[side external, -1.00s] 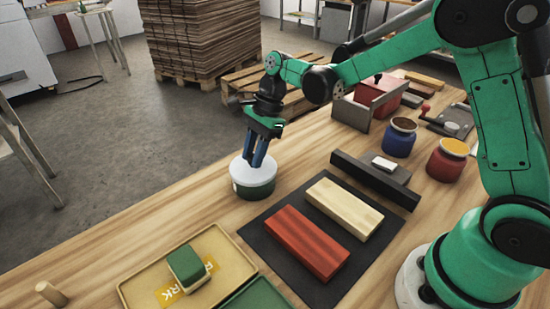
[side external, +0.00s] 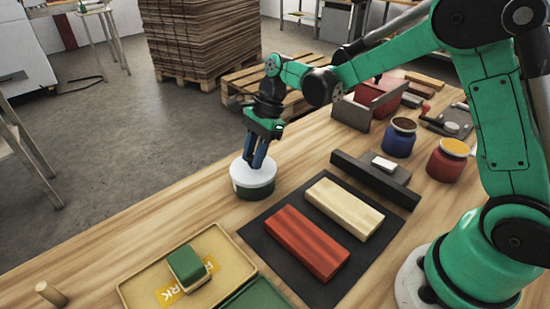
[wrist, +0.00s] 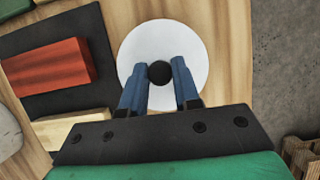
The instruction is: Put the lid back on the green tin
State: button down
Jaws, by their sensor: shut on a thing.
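The round white lid (side external: 250,172) sits over the dark green tin (side external: 257,193) near the far-left edge of the wooden bench. The lid looks roughly level and in line with the tin, and its rim covers the tin's upper part. Whether it is fully seated I cannot tell. My gripper (side external: 257,164) points down at the lid's centre. In the wrist view the blue fingers of my gripper (wrist: 160,75) are shut on the black knob (wrist: 159,72) of the white lid (wrist: 135,50). The tin is hidden under the lid there.
A dark mat (side external: 283,267) with a red block (side external: 307,243) and a cream block (side external: 344,207) lies right of the tin. A yellow tray (side external: 135,290) holding a green-topped block (side external: 187,265) is in front. Blue (side external: 399,141) and red (side external: 446,164) jars stand at right.

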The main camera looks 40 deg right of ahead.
jog(key=shift+c, duration=0.4)
grip_release()
jog(key=shift+r, duration=3.55)
jog(key=shift+c, duration=0.2)
grip_shut()
